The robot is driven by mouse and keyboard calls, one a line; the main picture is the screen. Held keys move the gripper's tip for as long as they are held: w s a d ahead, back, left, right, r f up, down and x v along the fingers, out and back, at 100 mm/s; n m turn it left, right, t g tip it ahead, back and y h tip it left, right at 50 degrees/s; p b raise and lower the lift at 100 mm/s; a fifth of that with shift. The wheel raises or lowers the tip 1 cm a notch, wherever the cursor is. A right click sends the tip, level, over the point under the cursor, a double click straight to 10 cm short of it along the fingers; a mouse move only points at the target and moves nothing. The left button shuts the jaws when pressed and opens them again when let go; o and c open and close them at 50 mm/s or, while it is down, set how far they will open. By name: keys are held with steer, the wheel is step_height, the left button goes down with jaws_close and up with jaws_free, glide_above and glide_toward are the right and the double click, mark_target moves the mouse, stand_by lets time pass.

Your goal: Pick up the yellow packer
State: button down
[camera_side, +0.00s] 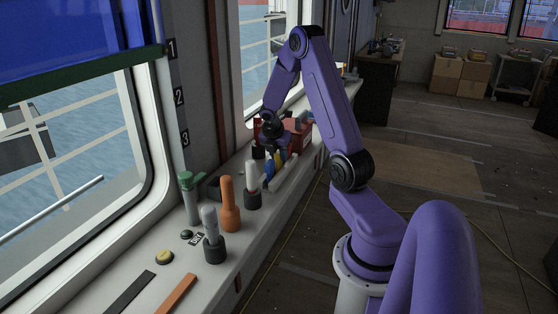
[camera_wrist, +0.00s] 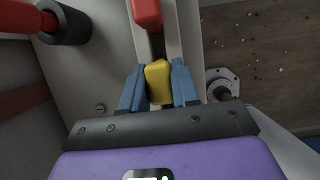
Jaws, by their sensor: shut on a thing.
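The yellow packer (camera_wrist: 158,82) is a small rounded block. It sits between the two blue fingertips of my gripper (camera_wrist: 159,88), which are shut on it from both sides. In the side view, my gripper (camera_side: 276,163) points down at the far part of the sill, with a bit of yellow showing by its blue fingers. In the wrist view the packer is over a narrow channel between pale rails (camera_wrist: 174,40). I cannot tell whether it touches the channel.
A red block (camera_wrist: 146,12) lies in the channel just ahead of the packer. A dark round-ended thing with a red shaft (camera_wrist: 62,24) is at upper left. On the sill nearer the side camera stand an orange bottle-shaped thing (camera_side: 229,207) and a green-topped cylinder (camera_side: 190,200).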

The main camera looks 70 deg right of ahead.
steer(key=shift+r, duration=0.1)
steer(key=shift+r, duration=0.55)
step_height(320, 180, up, 2)
steer(key=shift+r, duration=0.1)
steer(key=s+a+r, duration=0.9)
steer(key=s+a, duration=0.1)
steer(key=shift+r, duration=0.25)
